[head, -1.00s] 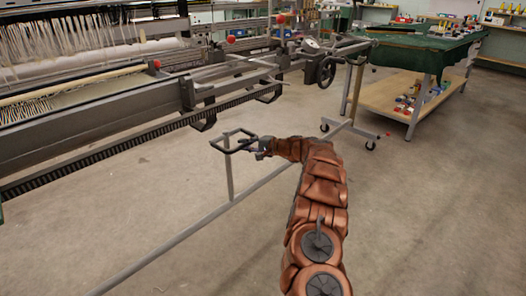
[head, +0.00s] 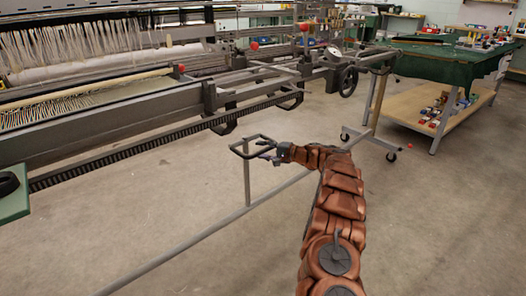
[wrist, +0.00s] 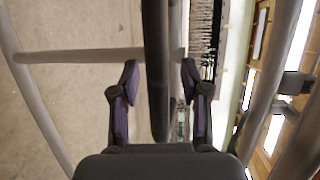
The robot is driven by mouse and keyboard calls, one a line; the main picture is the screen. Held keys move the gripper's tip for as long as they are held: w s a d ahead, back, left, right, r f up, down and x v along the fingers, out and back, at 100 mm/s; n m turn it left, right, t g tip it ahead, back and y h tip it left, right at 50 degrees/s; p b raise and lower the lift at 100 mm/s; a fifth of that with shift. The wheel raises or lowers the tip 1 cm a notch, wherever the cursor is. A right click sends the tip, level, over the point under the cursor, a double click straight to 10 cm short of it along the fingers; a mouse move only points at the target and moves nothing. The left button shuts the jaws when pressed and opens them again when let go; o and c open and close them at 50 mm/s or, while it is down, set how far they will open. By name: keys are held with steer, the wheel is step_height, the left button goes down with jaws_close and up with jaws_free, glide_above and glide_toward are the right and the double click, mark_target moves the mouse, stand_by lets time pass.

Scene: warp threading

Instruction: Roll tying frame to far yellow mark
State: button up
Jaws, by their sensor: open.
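The tying frame (head: 215,228) is a long grey metal tube frame low over the floor, with casters (head: 391,156) at its far end. An upright post carries a loop handle (head: 238,153) with a dark grip bar. My gripper (head: 270,151) is at the right side of this handle. In the wrist view my gripper (wrist: 159,75) is open, and the dark bar (wrist: 157,40) runs between its two purple-padded fingers with gaps on both sides. No yellow mark shows in either view.
A loom (head: 110,115) with many threads stands along the left and back. A green-covered table (head: 435,62) with a wooden shelf is at the far right. A green tabletop (head: 14,203) edges in at left. The concrete floor (head: 440,225) at right is clear.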

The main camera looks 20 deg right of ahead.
steer(key=v, duration=1.2)
stand_by(0.3)
steer(key=shift+s+d, duration=0.1)
